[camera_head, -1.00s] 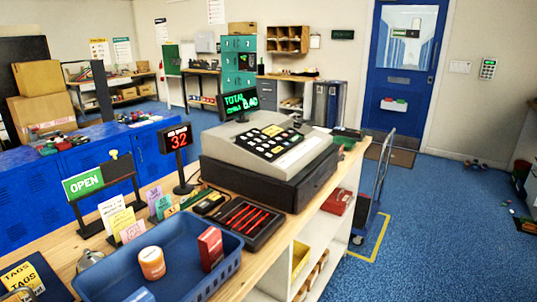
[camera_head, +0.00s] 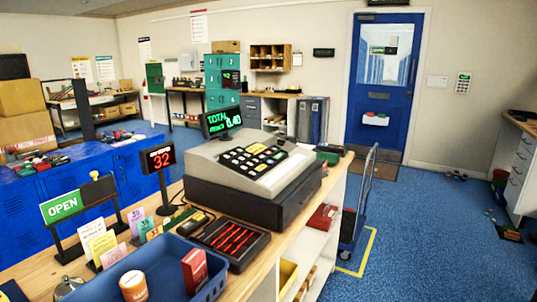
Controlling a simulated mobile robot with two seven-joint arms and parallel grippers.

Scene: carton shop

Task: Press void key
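A grey cash register (camera_head: 255,165) with a dark drawer base stands on the wooden counter. The key labels are too small to read, so I cannot tell which is the void key. Its green-lit display (camera_head: 222,122) reads TOTAL and 8.40 or similar. Neither of my grippers is in view.
A blue tray (camera_head: 215,283) with an orange jar (camera_head: 133,286) and red box (camera_head: 194,271) stands in front. A pen tray (camera_head: 231,240), OPEN sign (camera_head: 62,207) and red 32 display (camera_head: 158,159) are nearby.

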